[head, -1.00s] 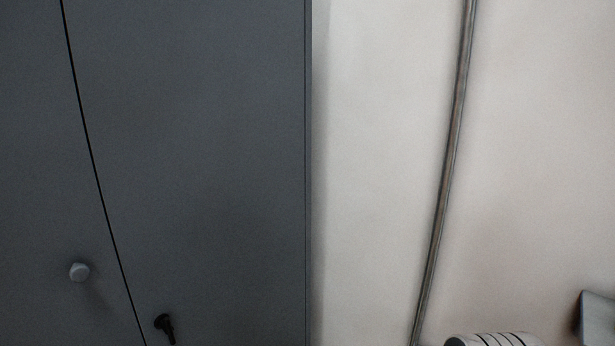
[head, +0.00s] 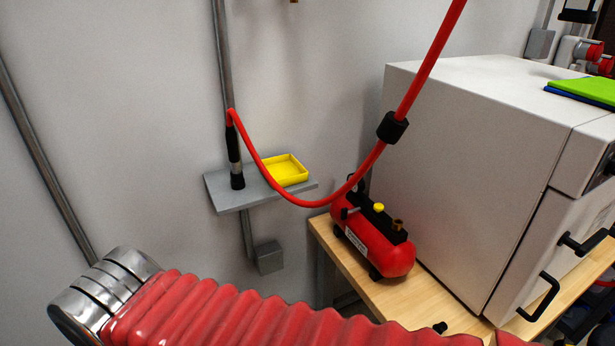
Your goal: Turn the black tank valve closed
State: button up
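The red compressor tank (head: 398,264) stands on a wooden bench, beside the white cabinet. On top of it are a black block, a yellow knob (head: 379,208) and a brass-coloured fitting (head: 397,226). A small dark lever-like part (head: 348,213) sticks out at its left end; I cannot tell whether this is the black tank valve or how it is turned. My gripper is not in view; only my red-sleeved arm shows along the bottom.
A grey wall shelf (head: 243,196) holds a yellow tray (head: 287,181) and an upright black tool (head: 234,155) on the hose. A large white cabinet (head: 470,180) with black handles fills the right. The wooden bench (head: 340,262) has little bare room around the tank.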

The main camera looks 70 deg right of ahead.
aim_at(345, 213)
jog(key=z, duration=2.6)
jog(key=k, duration=0.5)
jog(key=z, duration=0.05)
